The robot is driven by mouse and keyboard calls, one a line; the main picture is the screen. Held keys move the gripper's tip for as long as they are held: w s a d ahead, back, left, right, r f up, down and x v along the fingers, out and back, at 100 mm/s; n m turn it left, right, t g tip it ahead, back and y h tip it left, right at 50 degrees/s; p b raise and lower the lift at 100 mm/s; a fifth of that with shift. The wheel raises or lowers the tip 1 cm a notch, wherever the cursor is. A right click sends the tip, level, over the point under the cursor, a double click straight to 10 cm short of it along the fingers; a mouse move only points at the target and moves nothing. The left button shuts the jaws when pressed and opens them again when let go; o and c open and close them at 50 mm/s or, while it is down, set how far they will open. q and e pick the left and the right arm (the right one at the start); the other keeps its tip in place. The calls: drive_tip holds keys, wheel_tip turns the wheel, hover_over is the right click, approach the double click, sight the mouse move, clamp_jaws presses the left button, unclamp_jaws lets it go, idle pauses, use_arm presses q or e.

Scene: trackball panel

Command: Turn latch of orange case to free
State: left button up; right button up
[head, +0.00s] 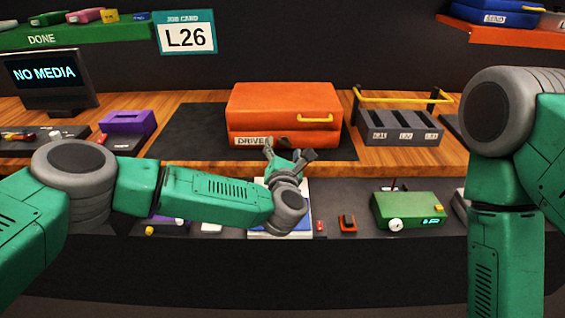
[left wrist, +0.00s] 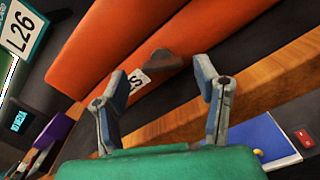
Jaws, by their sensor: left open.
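The closed orange case (head: 283,103) stands on a dark mat, with a yellow handle (head: 315,119) on its front right. A white label reading "DRIVE" and more (head: 250,141) is on its lower front. In the left wrist view the case (left wrist: 130,45) fills the upper middle, and a dark grey latch (left wrist: 165,60) sits on its front beside the label. My left gripper (head: 289,152) is open and empty in front of the case. In the left wrist view its fingers (left wrist: 160,78) stand on either side of the latch's line, apart from it. In the head view the gripper partly hides the latch area.
A slotted rack (head: 397,130) with a yellow rail stands right of the case. A purple box (head: 128,121) and a "NO MEDIA" screen (head: 46,73) are at left. A green device (head: 409,210) sits on the lower front shelf. Bare dark mat (head: 190,133) lies left of the case.

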use_arm(q)
drive_tip(key=s, duration=1.1)
drive_tip(key=shift+a, duration=0.15)
drive_tip(key=shift+f, duration=0.1)
